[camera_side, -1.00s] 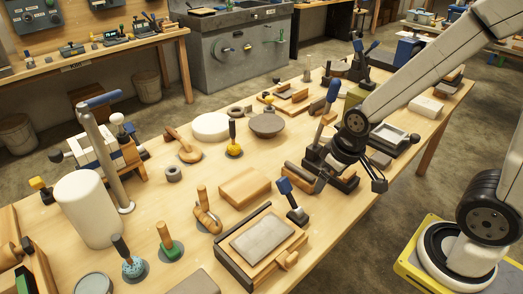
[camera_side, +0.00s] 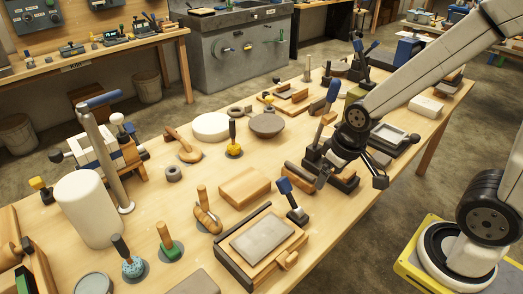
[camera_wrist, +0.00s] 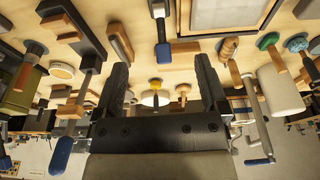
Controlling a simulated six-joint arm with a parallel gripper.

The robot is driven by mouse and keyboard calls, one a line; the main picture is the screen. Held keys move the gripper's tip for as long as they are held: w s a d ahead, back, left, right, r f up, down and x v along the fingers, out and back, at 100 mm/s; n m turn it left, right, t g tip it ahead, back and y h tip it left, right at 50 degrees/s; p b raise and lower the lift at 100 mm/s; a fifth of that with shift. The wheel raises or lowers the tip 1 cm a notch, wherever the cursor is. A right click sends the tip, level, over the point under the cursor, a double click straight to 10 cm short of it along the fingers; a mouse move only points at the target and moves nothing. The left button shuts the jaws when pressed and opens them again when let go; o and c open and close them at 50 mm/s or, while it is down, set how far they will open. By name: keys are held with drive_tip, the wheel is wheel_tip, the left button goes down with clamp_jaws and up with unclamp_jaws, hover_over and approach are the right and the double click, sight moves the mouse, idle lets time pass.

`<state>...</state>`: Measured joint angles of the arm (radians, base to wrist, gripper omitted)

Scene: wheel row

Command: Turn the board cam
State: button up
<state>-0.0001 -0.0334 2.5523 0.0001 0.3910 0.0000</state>
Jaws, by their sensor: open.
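A wooden board (camera_side: 233,262) with a grey slab (camera_side: 262,239) on it and a dark edge strip lies near the front edge of the table in the side view. A small rounded wooden piece (camera_side: 287,261) at its right corner looks like the board cam. In the wrist view, part of the framed slab (camera_wrist: 225,14) shows at the top; I cannot make out the cam there. My gripper (camera_wrist: 160,70) is open, with nothing between its fingers. In the side view it is above the table, behind and to the right of the board, its fingers partly hidden.
A blue-handled tool (camera_side: 290,197) stands just behind the board. A wooden block (camera_side: 245,187) lies to its left. A white cylinder (camera_side: 88,208) and several knobbed tools crowd the left. Dark fixtures stand around my gripper. Bare table lies in the middle.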

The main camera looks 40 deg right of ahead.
drive_tip(key=shift+w+v, duration=0.45)
drive_tip(key=shift+v, duration=1.65)
drive_tip(key=w+d+m+t+y, duration=0.1)
drive_tip(key=w+d+m+y, duration=0.4)
drive_tip(key=m+y, duration=0.65)
drive_tip(key=w+d+m+t+y, duration=0.1)
drive_tip(key=w+d+m+y, duration=0.4)
drive_tip(key=m, duration=1.2)
approach(284, 185)
drive_tip(key=shift+w+a+f+y, duration=0.25)
drive_tip(key=shift+w+f, duration=0.15)
drive_tip(key=shift+f, duration=0.15)
drive_tip(key=shift+w+a+f+y, duration=0.2)
drive_tip(key=shift+w+f, duration=0.25)
drive_tip(key=shift+f, duration=0.15)
drive_tip(key=shift+a, duration=0.15)
drive_tip(key=shift+x, duration=3.8)
